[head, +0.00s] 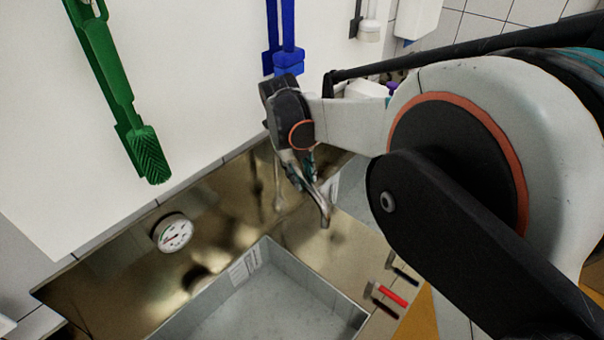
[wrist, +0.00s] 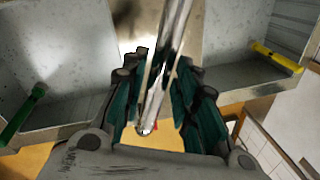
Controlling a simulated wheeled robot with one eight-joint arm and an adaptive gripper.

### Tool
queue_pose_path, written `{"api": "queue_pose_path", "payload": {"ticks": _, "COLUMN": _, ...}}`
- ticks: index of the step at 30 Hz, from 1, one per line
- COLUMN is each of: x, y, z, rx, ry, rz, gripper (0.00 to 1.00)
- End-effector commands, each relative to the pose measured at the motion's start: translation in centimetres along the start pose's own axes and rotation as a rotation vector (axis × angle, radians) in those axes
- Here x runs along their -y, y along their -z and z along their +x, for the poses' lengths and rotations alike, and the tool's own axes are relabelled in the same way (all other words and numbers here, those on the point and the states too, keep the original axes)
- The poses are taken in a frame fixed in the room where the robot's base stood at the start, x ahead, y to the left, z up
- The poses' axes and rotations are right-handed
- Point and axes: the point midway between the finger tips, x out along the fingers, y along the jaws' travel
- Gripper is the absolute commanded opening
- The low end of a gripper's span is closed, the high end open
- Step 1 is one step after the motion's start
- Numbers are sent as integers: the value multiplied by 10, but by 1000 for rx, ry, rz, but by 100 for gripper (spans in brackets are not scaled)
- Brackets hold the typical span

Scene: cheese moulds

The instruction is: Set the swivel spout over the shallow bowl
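The metal swivel spout (head: 322,205) slants down toward the front in the head view. In the wrist view the spout (wrist: 165,65) runs between the teal fingers of my gripper (wrist: 163,62). The fingers stand apart on either side of it, with gaps visible, so my gripper is open around the spout. In the head view my gripper (head: 298,165) is at the spout's upper part, partly hidden. A grey basin (head: 187,322) lies front-left of the spout. The wrist view shows a left basin (wrist: 55,50) and a right basin (wrist: 238,35). I cannot tell which is the shallow bowl.
A round dial gauge (head: 172,233) is at the back left. A green brush (head: 120,95) and a blue tool (head: 287,40) hang on the wall. A small red-handled item (head: 390,294) lies right of the basin.

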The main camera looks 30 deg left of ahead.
Motion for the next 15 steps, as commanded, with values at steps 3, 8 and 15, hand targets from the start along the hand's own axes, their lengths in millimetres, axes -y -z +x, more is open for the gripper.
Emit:
{"api": "queue_pose_path", "payload": {"ticks": 3, "x": 0, "y": 0, "z": 0, "rx": -1, "ry": 0, "rz": 0, "gripper": 40}}
{"api": "queue_pose_path", "payload": {"ticks": 8, "x": 0, "y": 0, "z": 0, "rx": -1, "ry": 0, "rz": 0, "gripper": 40}}
{"api": "queue_pose_path", "payload": {"ticks": 15, "x": 0, "y": 0, "z": -14, "rx": -1, "ry": 0, "rz": -1, "gripper": 40}}
